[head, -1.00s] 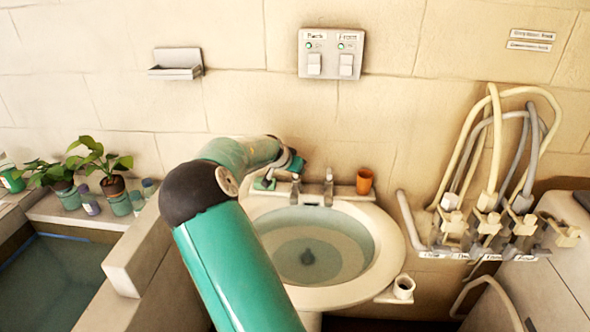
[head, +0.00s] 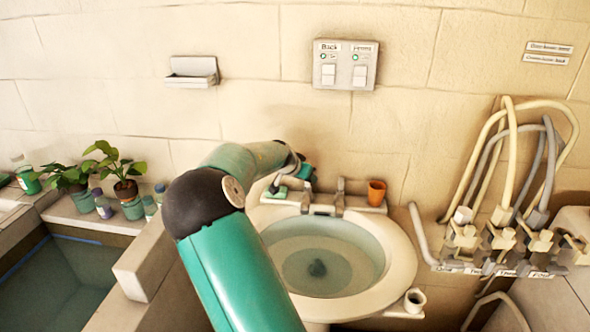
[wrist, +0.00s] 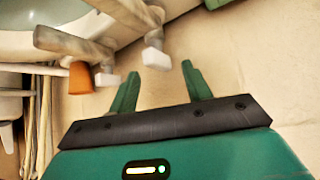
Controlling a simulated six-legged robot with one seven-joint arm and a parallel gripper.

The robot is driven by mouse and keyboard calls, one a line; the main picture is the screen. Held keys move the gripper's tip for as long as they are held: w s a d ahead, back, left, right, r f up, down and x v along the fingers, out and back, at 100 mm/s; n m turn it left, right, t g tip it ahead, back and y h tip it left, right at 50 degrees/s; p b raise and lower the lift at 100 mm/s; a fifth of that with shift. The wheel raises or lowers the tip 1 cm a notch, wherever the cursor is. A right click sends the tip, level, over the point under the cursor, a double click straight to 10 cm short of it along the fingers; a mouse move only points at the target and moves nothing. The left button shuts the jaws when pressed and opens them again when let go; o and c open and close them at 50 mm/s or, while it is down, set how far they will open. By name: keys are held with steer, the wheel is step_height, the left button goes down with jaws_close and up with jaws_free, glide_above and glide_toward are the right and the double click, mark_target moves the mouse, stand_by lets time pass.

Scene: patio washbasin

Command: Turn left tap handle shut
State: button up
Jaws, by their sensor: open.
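The washbasin (head: 400,262) has two grey taps at its back edge. The left tap (head: 306,198) stands just below my gripper (head: 304,172) in the head view; the right tap (head: 340,198) is beside it. In the wrist view my gripper (wrist: 160,71) is open with nothing between its fingers. The left tap's pale handle end (wrist: 155,57) appears just ahead of the gap between the fingertips; I cannot tell whether they touch. The right tap (wrist: 75,45) lies farther left there. In the head view my arm hides part of the basin's left side.
An orange cup (head: 376,193) stands right of the taps and a green item (head: 278,191) left of them. A switch panel (head: 344,65) is on the wall above. Hoses and valves (head: 502,238) are at right; potted plants (head: 126,190) at left.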

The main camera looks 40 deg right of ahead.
steer(key=v, duration=1.1)
steer(key=shift+a+r, duration=0.1)
steer(key=shift+a, duration=0.1)
